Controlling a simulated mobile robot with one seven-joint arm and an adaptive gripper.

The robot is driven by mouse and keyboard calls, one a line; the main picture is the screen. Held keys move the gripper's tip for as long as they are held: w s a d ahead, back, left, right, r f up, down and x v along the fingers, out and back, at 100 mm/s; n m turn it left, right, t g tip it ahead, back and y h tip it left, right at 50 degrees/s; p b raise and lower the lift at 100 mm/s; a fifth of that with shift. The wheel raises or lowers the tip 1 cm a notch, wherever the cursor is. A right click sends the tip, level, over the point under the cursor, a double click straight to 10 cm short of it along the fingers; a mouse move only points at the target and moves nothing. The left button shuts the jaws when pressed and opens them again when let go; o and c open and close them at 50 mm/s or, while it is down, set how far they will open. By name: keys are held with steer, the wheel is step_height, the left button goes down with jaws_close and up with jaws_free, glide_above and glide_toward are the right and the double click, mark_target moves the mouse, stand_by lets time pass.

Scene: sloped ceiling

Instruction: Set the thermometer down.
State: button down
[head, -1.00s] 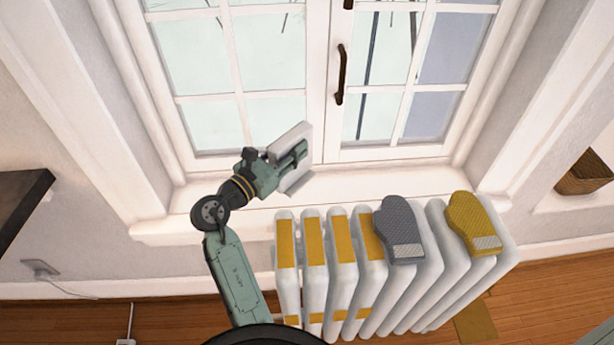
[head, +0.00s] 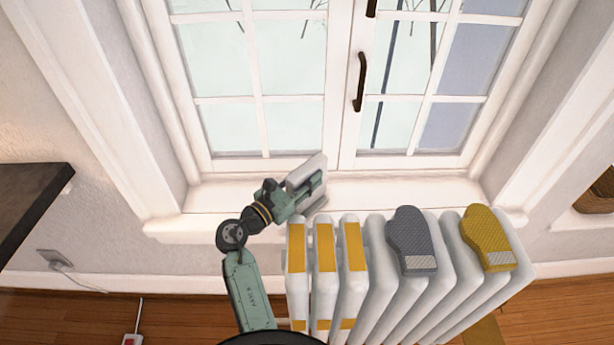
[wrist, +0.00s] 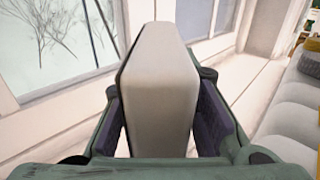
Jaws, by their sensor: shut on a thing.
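The thermometer (head: 303,173) is a pale grey-white, slab-like block with rounded edges. My gripper (head: 314,186) is shut on it, and pale parts show on both sides of the green fingers. In the wrist view the thermometer (wrist: 157,85) stands upright between the dark finger pads, filling the middle. In the head view they overlap the white window sill (head: 395,190), left of its middle; I cannot tell whether the thermometer touches it. The thermometer's face and underside are hidden.
A white radiator (head: 377,285) with yellow strips stands below the sill. A grey mitt (head: 410,240) and a yellow mitt (head: 487,238) lie on it. The window (head: 300,80) with a dark handle (head: 359,82) rises behind. The sill's right part is clear.

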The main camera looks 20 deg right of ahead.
steer(key=shift+s+f, duration=0.1)
steer(key=shift+f, duration=0.5)
steer(key=c, duration=1.3)
jaws_free()
steer(key=shift+s+f, duration=0.1)
steer(key=shift+f, duration=0.1)
steer(key=shift+r, duration=0.45)
steer(key=r+b+v, duration=0.1)
steer(key=v, duration=1)
steer(key=shift+a+b, duration=0.3)
steer(key=shift+a, duration=0.15)
steer(key=shift+r, duration=0.1)
